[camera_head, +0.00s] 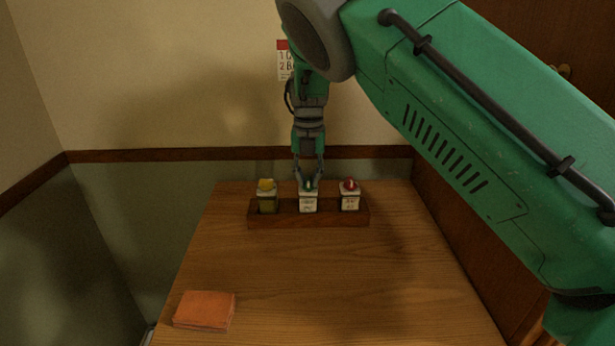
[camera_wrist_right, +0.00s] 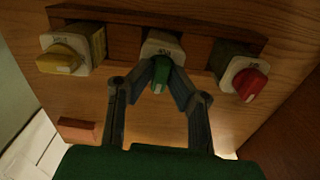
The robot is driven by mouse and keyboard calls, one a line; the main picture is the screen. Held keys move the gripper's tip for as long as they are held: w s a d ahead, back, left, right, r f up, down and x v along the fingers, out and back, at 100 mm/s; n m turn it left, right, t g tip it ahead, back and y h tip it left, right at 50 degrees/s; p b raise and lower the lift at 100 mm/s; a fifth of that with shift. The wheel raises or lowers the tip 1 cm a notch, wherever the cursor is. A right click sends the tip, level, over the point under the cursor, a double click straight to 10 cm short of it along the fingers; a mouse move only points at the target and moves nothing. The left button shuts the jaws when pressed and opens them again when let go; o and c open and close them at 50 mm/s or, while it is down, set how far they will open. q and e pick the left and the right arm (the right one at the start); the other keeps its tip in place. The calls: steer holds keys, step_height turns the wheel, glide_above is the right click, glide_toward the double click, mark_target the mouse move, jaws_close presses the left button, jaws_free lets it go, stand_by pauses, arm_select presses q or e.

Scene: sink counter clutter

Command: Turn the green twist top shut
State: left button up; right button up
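The green twist top (camera_head: 308,184) sits on the middle white-capped container (camera_head: 308,203) in a wooden rack on the table. In the right wrist view the green top (camera_wrist_right: 161,74) is a raised bar pointing toward the gripper. My right gripper (camera_head: 309,181) reaches down over it from above. In the wrist view its two fingertips (camera_wrist_right: 163,68) close in on both sides of the green top and appear to touch it. The finger ends hide part of the white cap. My left gripper is in neither view.
A yellow-topped container (camera_head: 267,197) stands left in the wooden rack (camera_head: 290,219) and a red-topped one (camera_head: 350,196) stands right, both close to the gripper. An orange block (camera_head: 205,310) lies at the table's front left. The table (camera_head: 330,280) between is clear.

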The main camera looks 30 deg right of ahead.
mark_target(308, 179)
steer(key=shift+o, duration=1.1)
step_height(308, 179, up, 12)
steer(key=shift+w+f, duration=0.1)
